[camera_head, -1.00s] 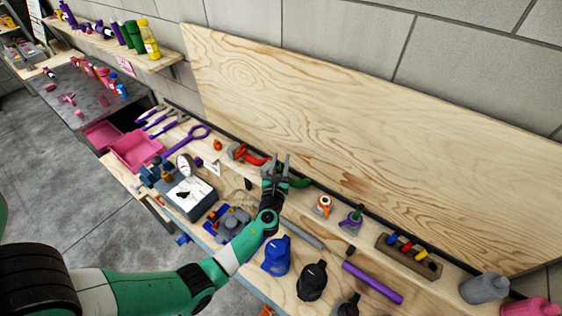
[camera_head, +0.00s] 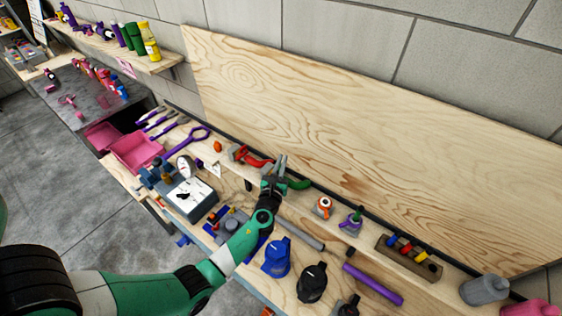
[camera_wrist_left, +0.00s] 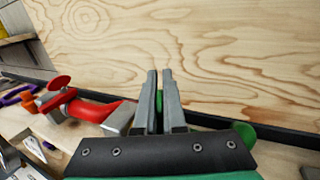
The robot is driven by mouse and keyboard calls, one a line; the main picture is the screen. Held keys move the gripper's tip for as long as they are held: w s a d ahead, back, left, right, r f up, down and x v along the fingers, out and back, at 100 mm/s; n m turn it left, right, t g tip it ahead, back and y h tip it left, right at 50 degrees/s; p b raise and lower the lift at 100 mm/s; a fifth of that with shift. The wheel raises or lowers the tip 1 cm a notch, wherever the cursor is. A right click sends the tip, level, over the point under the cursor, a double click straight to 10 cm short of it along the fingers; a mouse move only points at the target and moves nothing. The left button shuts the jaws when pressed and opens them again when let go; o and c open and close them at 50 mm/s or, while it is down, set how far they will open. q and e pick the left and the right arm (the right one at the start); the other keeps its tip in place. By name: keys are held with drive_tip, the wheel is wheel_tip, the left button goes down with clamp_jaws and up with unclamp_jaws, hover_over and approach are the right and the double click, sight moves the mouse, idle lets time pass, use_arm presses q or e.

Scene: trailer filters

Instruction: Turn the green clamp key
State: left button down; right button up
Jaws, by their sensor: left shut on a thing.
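The green clamp (camera_head: 299,184) stands at the back of the wooden workbench, against the board, with its curved end showing to the right of my left gripper. My left gripper (camera_head: 281,163) is at this clamp with its fingers pointing toward the board. In the left wrist view, the fingers (camera_wrist_left: 159,88) are nearly together, with a thin green piece, the clamp key (camera_wrist_left: 159,101), between them. A bit of the green clamp body (camera_wrist_left: 245,134) shows behind the gripper's right side. The rest of the clamp is hidden. My right gripper is not in view.
A red clamp (camera_head: 250,157) stands just left of the gripper. Orange (camera_head: 323,207) and purple-green (camera_head: 352,221) tools stand to the right. A plywood board (camera_head: 400,130) rises behind.

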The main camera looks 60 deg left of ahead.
use_arm(q)
drive_tip(key=shift+w+m+t+h, duration=0.1)
drive_tip(key=shift+m+t+h, duration=0.8)
drive_tip(key=shift+t+h, duration=0.1)
drive_tip(key=shift+w+d+m+t+h, duration=0.15)
drive_tip(key=shift+d+m+t+h, duration=0.1)
drive_tip(key=shift+m+t+h, duration=0.55)
drive_tip(key=shift+w+d+m+t+h, duration=0.2)
drive_tip(key=shift+m+t+h, duration=0.3)
drive_tip(key=shift+h, duration=0.5)
drive_tip(key=c, duration=1)
unclamp_jaws()
drive_tip(key=shift+s, duration=0.1)
drive_tip(key=v, duration=1.1)
drive_tip(key=shift+s+d+p, duration=0.2)
drive_tip(key=shift+s+p, duration=0.05)
drive_tip(key=shift+p, duration=0.1)
